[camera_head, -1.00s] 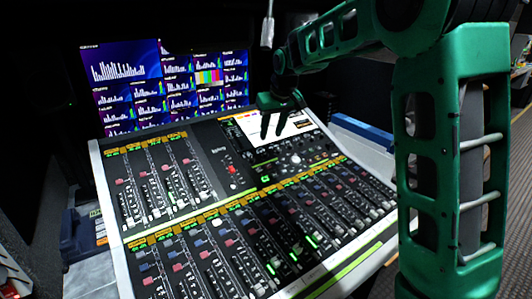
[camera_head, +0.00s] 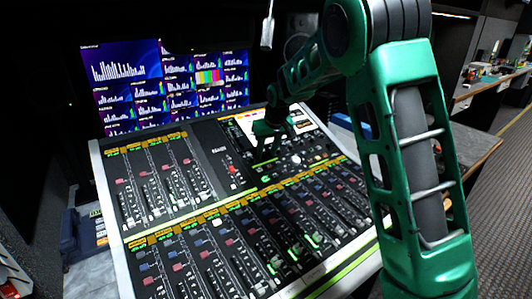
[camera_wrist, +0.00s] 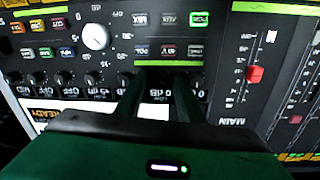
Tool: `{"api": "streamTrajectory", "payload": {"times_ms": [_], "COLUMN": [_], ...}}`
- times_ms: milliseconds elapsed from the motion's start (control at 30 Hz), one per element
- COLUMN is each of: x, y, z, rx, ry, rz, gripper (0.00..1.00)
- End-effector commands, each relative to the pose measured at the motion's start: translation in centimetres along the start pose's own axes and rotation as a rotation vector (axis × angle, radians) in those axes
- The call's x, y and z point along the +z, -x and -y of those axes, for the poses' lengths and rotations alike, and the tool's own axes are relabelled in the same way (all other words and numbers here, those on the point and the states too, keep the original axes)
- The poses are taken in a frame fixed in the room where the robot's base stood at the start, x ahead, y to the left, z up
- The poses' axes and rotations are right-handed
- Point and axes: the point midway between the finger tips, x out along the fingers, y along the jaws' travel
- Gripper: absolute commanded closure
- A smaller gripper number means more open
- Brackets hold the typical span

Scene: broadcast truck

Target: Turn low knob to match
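The mixing console (camera_head: 122,225) carries a row of small black knobs (camera_wrist: 65,78) under a screen strip with dB readings, seen upside down in the wrist view. My gripper (camera_head: 267,150) is over the console's upper middle, just in front of its screen. In the wrist view my gripper (camera_wrist: 160,92) points at the right end of the knob row, fingers apart. A "0.0 dB" reading shows between the fingers. The low knob cannot be clearly picked out; the fingers partly cover that end of the row. Whether they touch a knob cannot be told.
A larger white knob (camera_wrist: 95,37) and lit buttons lie beyond the row. A red fader (camera_wrist: 255,75) is to the right in the wrist view. Several channel faders (camera_head: 235,265) fill the console's front. Monitors (camera_head: 165,88) stand behind it.

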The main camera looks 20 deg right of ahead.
Motion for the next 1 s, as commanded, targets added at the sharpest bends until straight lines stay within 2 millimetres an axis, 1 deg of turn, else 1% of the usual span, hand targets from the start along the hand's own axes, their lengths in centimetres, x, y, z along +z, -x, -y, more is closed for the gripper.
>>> {"api": "streamTrajectory", "payload": {"times_ms": [67,100,167,200,233,567,767,1000], "x": [0.0,-0.01,-0.01,0.0,0.0,0.01,0.06,0.07], "y": [0.02,0.03,0.03,0.03,0.04,0.06,0.07,0.1], "z": [0.0,-0.01,0.0,-0.01,-0.01,-0.02,-0.07,-0.08], "rx": [0.0,0.0,0.0,0.0,0.0,0.0,0.001,0.002], "ry": [0.0,0.0,0.0,0.0,0.0,0.027,0.122,0.29], "rz": [0.0,0.0,0.0,0.0,0.0,-0.002,-0.007,-0.019], "gripper": [0.66,0.68,0.82,0.92,0.99,1.0,1.0,1.0]}}
